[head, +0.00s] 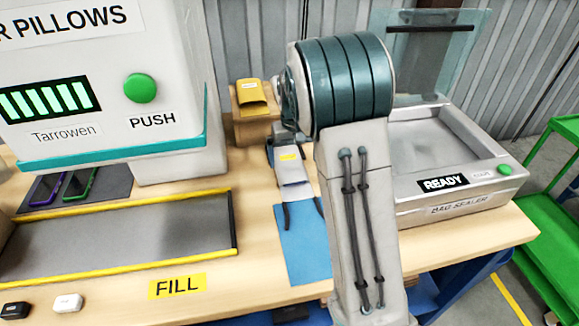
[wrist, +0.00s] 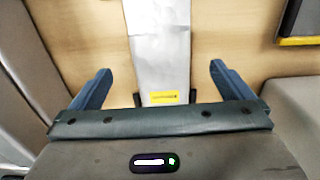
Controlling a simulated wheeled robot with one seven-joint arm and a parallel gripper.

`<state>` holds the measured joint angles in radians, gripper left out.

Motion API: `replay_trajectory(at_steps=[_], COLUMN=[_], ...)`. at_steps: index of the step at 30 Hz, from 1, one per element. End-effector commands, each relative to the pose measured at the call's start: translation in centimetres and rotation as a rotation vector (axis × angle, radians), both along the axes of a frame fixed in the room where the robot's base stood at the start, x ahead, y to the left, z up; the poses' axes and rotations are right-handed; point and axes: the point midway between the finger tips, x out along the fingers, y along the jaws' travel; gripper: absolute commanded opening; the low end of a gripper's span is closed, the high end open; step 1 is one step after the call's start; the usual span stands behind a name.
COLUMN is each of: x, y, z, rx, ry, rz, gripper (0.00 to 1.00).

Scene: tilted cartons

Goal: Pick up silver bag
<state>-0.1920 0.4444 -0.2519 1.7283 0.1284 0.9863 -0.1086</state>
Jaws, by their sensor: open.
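The silver bag (head: 293,189) is a long, flat, pale strip with a small yellow label. It lies lengthwise on the wooden table, its near end by a blue sheet (head: 305,255). In the wrist view the silver bag (wrist: 158,45) runs up the middle, its label near my palm. My gripper (wrist: 160,78) is open, with one blue finger on each side of the bag and clear gaps between. In the head view my arm hides part of the gripper and the bag's surroundings. I cannot tell the gripper's exact height above the bag.
A bag sealer (head: 450,170) stands to the right and a large white filling machine (head: 110,95) to the left. A yellow-edged dark tray (head: 120,238) lies front left. A cardboard box (head: 244,130) with a yellow packet (head: 252,92) stands behind.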

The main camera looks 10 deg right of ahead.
Motion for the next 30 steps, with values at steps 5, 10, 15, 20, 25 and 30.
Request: replay_trajectory(at_steps=[5,10,15,20,25,30], x=[0.0,-0.1,-0.2,-0.1,-0.1,-0.1], y=[0.0,0.0,0.1,0.0,0.0,0.1], z=[-1.7,-3.3,-5.9,-7.0,-7.0,-7.0], rx=[0.001,0.0,0.0,0.0,0.0,0.0], ry=[0.0,0.002,0.002,-0.001,-0.002,-0.002], rz=[-0.001,-0.001,-0.002,-0.001,-0.001,-0.001], gripper=[1.0,1.0,1.0,1.0,1.0,0.61])
